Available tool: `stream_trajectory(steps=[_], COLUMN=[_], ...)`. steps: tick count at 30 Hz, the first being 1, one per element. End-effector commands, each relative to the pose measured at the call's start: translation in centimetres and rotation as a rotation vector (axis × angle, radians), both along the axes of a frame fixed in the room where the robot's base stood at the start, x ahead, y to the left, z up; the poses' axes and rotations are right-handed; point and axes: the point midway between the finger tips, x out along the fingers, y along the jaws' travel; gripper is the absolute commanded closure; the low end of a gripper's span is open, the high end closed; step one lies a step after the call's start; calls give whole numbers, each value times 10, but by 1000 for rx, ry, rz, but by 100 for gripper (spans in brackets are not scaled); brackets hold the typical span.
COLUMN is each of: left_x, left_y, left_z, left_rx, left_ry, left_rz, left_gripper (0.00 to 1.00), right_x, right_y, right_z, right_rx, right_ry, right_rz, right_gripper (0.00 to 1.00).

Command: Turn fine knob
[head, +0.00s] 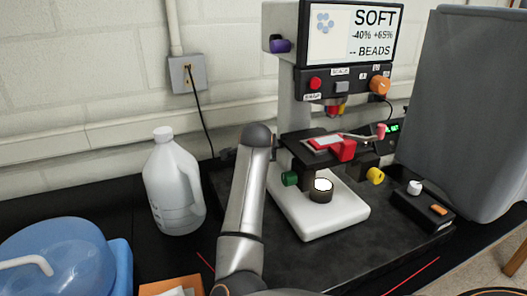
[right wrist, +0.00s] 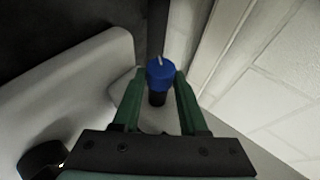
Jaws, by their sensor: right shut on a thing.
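In the right wrist view, my right gripper (right wrist: 159,80) has its two green fingers on either side of a blue knob (right wrist: 160,70) with a white line on its top and is shut on it. A dark part shows below the blue top. The microscope (head: 318,206) stands on the bench in the head view, with a green knob (head: 289,179) and a yellow knob (head: 376,176) low on its sides. Its screen (head: 345,35) reads SOFT, -40% +65%, -- BEADS. A grey arm link of mine rises left of it. Neither gripper shows in the head view.
A white jug (head: 175,190) stands left of the microscope, with a blue container (head: 60,262) at the lower left. A large grey covered thing (head: 460,110) stands at the right. A small black box (head: 424,208) lies at the front right. A cable hangs at the wall.

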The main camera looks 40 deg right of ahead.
Motion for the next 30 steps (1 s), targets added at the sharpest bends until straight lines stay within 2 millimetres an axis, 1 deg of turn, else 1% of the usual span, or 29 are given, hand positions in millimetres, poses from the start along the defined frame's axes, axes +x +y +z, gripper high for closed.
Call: stream_trajectory(steps=[1, 10, 11, 18, 26, 30], left_x=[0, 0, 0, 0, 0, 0], left_y=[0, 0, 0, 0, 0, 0], left_z=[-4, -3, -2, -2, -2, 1], left_rx=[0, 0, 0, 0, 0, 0], left_ry=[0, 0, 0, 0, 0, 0], left_rz=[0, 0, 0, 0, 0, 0], left_gripper=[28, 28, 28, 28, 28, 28], right_x=[-1, -1, -1, -1, -1, -1], right_y=[1, 0, 0, 0, 0, -1], right_z=[-3, -1, -1, -1, 0, 3], right_rx=[-3, -5, -5, -6, -6, -6], right_ry=[-15, -22, -22, -23, -23, -23], right_rz=[0, 0, 0, 0, 0, 0], right_gripper=[100, 100, 55, 29, 28, 28])
